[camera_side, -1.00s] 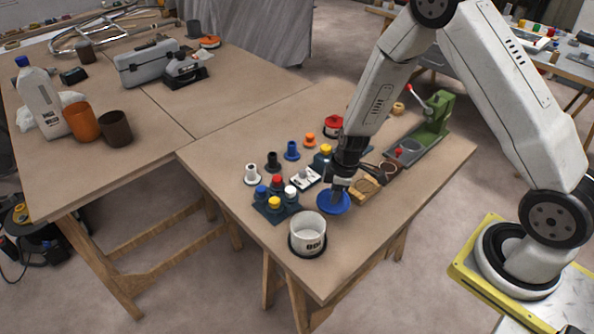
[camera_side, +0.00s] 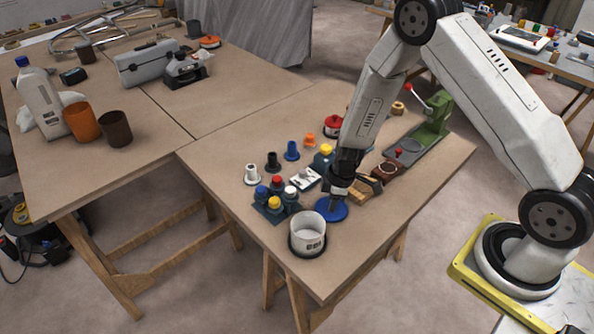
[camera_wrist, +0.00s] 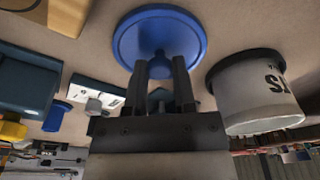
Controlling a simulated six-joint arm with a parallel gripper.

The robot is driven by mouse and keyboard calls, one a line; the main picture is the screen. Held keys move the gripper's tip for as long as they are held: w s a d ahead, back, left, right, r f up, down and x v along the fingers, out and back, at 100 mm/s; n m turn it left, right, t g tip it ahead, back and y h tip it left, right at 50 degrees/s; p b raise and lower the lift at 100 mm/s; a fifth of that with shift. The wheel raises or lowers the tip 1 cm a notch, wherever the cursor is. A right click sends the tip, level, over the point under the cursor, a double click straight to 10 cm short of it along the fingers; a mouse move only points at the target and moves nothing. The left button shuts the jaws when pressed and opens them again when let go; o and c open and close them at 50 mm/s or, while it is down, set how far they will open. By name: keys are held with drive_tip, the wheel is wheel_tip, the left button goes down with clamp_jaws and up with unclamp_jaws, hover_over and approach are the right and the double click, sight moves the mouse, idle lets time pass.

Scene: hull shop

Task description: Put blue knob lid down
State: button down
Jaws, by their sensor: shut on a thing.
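The blue knob lid (camera_side: 330,209) is a round blue disc with a knob. My gripper (camera_side: 335,200) points down over it and is shut on its knob. In the wrist view the lid (camera_wrist: 150,32) shows beyond my fingertips (camera_wrist: 160,68), its knob between them. The disc looks roughly level, low over or touching the table's front part; I cannot tell which. In the side view my fingers hide part of its top.
A white pot (camera_side: 308,226) with dark lettering stands close to the lid's front left. A dark holder with coloured knobs (camera_side: 270,212) is at its left. A wooden block (camera_side: 366,192) lies behind right. Bare tabletop (camera_side: 358,232) lies in front right.

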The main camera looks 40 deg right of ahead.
sight(338, 208)
drive_tip(key=shift+f, duration=0.15)
drive_tip(key=shift+c, duration=2.2)
unclamp_jaws()
wheel_tip(338, 208, up, 12)
drive_tip(key=s+d, duration=0.1)
drive_tip(key=shift+s+d, duration=0.15)
drive_tip(key=shift+r, duration=0.2)
